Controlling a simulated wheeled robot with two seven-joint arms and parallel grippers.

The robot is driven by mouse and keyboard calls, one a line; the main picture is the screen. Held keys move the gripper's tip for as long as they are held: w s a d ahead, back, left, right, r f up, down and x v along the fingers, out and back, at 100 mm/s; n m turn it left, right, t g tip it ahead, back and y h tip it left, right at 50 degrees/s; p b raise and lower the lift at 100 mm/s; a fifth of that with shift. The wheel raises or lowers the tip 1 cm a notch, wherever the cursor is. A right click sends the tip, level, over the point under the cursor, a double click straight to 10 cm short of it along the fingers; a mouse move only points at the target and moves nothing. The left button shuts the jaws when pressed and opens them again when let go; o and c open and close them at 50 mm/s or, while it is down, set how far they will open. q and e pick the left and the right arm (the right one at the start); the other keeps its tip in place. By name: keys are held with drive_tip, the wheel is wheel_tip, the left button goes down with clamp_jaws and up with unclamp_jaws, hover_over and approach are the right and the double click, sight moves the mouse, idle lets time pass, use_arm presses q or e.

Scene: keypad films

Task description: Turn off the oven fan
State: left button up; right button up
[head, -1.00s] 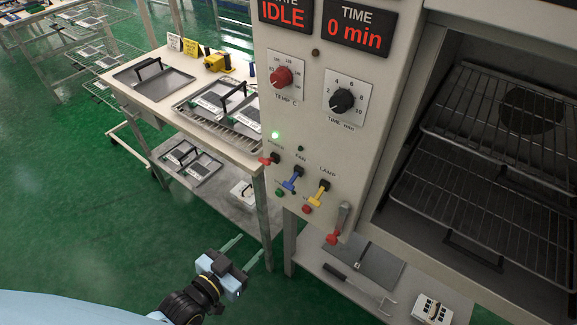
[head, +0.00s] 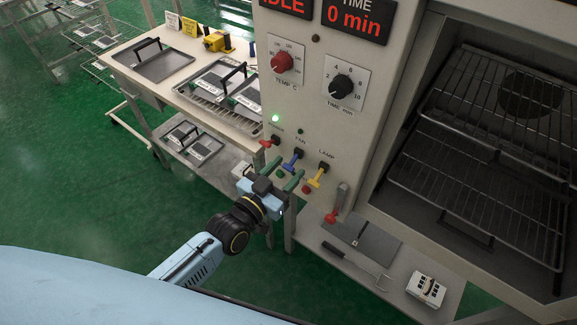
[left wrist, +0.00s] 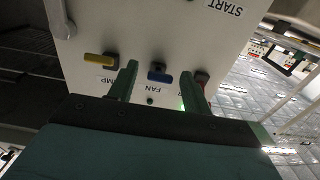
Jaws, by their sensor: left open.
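The blue FAN switch lever (head: 291,161) is on the lower part of the oven's control panel, between the red POWER lever (head: 268,142) and the yellow LAMP lever (head: 317,177). It slants down-left from its pivot. The small lamp above FAN (head: 300,131) looks dark. My left gripper (head: 270,177) is open just in front of and below these levers. In the left wrist view the blue lever (left wrist: 160,76) appears between its two spread fingers (left wrist: 158,90), with no clear contact. The yellow lever (left wrist: 100,60) lies outside the fingers. My right gripper is not in view.
A green lamp (head: 275,118) glows above POWER. A red-tipped handle (head: 335,208) and round buttons sit close by. The oven chamber with wire racks (head: 470,150) is open at right. A bench with trays (head: 150,62) stands at left; a lower shelf (head: 330,262) runs below.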

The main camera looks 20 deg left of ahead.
use_arm(q)
drive_tip(key=shift+x, duration=0.8)
drive_tip(key=c, duration=1)
drive_tip(key=f+t+b, duration=0.1)
drive_tip(key=b, duration=0.2)
drive_tip(key=shift+w+h+b, duration=0.1)
drive_tip(key=shift+h+b, duration=0.2)
drive_tip(key=shift+b, duration=0.1)
drive_tip(key=shift+r+t+b, duration=0.1)
drive_tip(key=shift+t+b, duration=0.2)
drive_tip(key=shift+t, duration=0.1)
drive_tip(key=o, duration=1)
